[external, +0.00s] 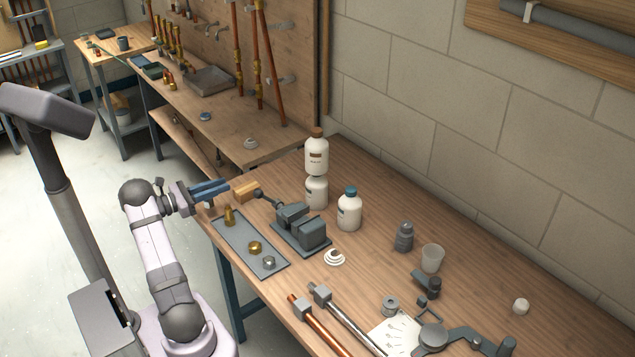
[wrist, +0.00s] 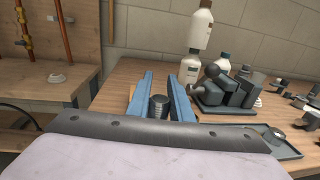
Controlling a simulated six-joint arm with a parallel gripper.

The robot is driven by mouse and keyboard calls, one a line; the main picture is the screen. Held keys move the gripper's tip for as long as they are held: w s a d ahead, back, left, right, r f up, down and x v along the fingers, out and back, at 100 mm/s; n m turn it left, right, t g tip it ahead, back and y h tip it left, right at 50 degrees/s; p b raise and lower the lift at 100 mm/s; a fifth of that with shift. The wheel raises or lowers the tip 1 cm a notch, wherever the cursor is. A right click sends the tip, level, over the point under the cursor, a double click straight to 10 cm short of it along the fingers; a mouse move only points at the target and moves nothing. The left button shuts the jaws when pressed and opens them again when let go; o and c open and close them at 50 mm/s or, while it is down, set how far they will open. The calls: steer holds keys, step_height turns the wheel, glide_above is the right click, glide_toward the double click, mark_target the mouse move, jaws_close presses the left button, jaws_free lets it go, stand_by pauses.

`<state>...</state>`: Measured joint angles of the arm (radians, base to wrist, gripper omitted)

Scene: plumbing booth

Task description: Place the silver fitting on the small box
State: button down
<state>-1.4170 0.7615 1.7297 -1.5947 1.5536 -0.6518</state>
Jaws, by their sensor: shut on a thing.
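My gripper (external: 226,187), with two blue fingers, is at the left end of the workbench. It also shows in the wrist view (wrist: 160,76). It is shut on the silver fitting (wrist: 159,106), a dark grey ribbed cylinder that shows between the fingers. In the external view the fingers hide the fitting. The small box (external: 247,189), a light wooden block, lies just beyond the fingertips. In the wrist view the left finger covers most of it. I cannot tell whether the fitting touches the box.
A grey tray (external: 241,242) holds two brass fittings (external: 255,247) and a silver nut (external: 269,262). A dark vise (external: 301,226) stands right of the box, with white bottles (external: 316,190) behind it. Pipes (external: 345,320) lie at the front. The bench's left edge is close.

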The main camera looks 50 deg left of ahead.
step_height(320, 180, up, 9)
steer(key=n+y+b, duration=0.1)
steer(key=y, duration=0.1)
glide_above(256, 183)
steer(key=shift+f+p, duration=0.45)
steer(key=shift+f, duration=4.55)
steer(key=shift+f, duration=0.2)
steer(key=c, duration=1.6)
jaws_free()
steer(key=shift+r, duration=0.1)
